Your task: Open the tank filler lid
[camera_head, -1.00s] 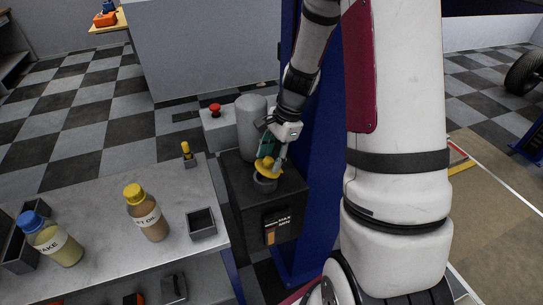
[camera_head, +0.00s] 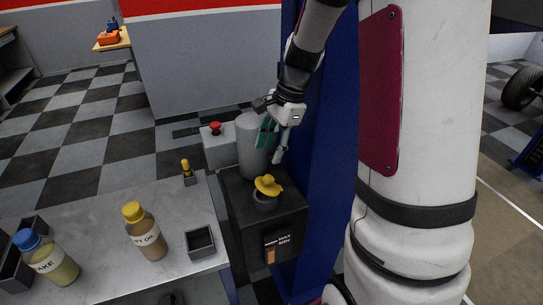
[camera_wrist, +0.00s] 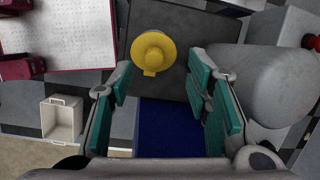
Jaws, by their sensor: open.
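The yellow tank filler lid (camera_head: 268,185) sits on the grey filler neck (camera_head: 265,202) on top of the dark tank (camera_head: 288,222). In the wrist view the lid (camera_wrist: 153,49) is a round yellow disc with a small tab on its near edge. I cannot tell whether it is fully seated or slightly raised. My gripper (camera_head: 273,142) is above and behind the lid in the head view, apart from it. In the wrist view my gripper (camera_wrist: 160,85) has its teal-padded fingers spread with nothing between them, and the lid shows beyond them.
A grey cylinder (camera_head: 250,150) and a box with a red button (camera_head: 215,127) stand behind the tank. A blue post (camera_head: 320,160) rises close on the right. A bench (camera_head: 110,205) with bottles and a small open bin (camera_head: 201,242) lies left.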

